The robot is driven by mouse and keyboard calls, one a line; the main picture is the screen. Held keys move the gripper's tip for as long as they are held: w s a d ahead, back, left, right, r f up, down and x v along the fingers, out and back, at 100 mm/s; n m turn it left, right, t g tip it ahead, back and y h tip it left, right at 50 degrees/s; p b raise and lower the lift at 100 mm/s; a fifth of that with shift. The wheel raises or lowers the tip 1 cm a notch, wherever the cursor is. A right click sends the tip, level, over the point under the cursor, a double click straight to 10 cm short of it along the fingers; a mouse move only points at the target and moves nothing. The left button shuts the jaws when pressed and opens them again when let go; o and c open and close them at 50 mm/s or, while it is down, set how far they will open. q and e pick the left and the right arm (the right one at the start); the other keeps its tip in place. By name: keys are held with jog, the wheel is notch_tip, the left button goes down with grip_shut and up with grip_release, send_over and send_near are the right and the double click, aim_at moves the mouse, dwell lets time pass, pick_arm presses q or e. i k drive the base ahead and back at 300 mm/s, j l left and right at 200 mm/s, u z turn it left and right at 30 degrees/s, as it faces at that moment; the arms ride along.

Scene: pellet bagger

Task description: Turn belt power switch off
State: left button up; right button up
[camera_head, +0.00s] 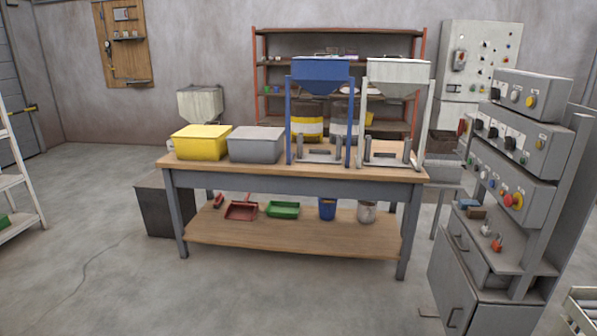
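A grey control console (508,185) stands at the right, with three tilted boxes stacked one above another. The top box (533,94) carries dark and light knobs and a yellow one. The middle box (525,138) has several black switches with light plates and a yellow button. The lower box (510,188) has small knobs and a red emergency button (517,201) on yellow. I cannot tell which control is the belt power switch, as labels are too small to read. Neither of my grippers shows in the head view.
A workbench (300,174) in the middle holds a yellow bin (201,143), a grey bin (256,145), a blue hopper (321,75) and a white hopper (397,78). Another grey panel (479,60) is on the back wall.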

aim_at(461, 127)
jog(key=i+u, duration=0.1)
jog(key=i, duration=1.85)
